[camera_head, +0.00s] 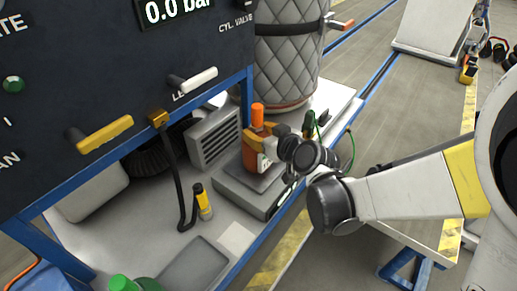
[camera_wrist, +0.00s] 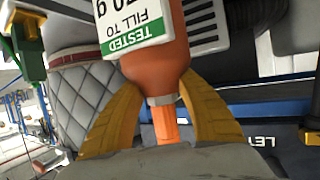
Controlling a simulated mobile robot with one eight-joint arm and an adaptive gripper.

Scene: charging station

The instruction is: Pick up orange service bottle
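The orange service bottle (camera_head: 250,155) stands upright on a grey flat-topped unit on the bench in the head view, its orange cap (camera_head: 257,115) on top. My gripper (camera_head: 264,134) reaches it from the right at its upper part, and the wrist covers some of it. In the wrist view the bottle (camera_wrist: 178,62) fills the upper middle, with a white and green label, metal collar and orange cap end towards my palm. My gripper's yellow fingers (camera_wrist: 162,88) lie on both sides of its shoulder with no clear gap, and appear closed on it.
The grey unit (camera_head: 235,194) lies under the bottle. A dark control panel (camera_head: 100,70) with a yellow lever overhangs at left. A quilted cylinder (camera_head: 287,60) stands behind. A yellow-black tool (camera_head: 203,202) stands left of the unit. A green-handled item (camera_head: 310,122) is close right.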

